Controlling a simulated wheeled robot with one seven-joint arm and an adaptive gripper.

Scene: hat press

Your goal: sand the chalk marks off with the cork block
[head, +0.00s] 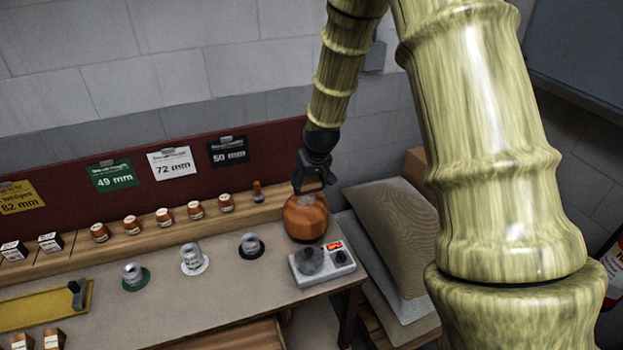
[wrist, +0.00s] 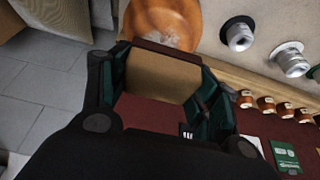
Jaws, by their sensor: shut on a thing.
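The rounded orange-brown wooden block (head: 306,222) stands at the right end of the bench, behind the device with the red display. In the wrist view the wooden block (wrist: 150,14) is at the top, with whitish chalk marks (wrist: 174,38) on its surface. My gripper (head: 311,184) is just above the wooden block. In the wrist view my gripper (wrist: 155,85) is shut on the tan cork block (wrist: 158,74), which has a dark reddish edge facing the wooden block. I cannot tell whether the cork touches the wood. The cork is mostly hidden in the head view.
A device with a red display (head: 338,258) sits at the bench's front right. Several grey pieces on coloured discs (head: 193,260) stand along the bench. Stacked cushions (head: 390,235) lie to the right.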

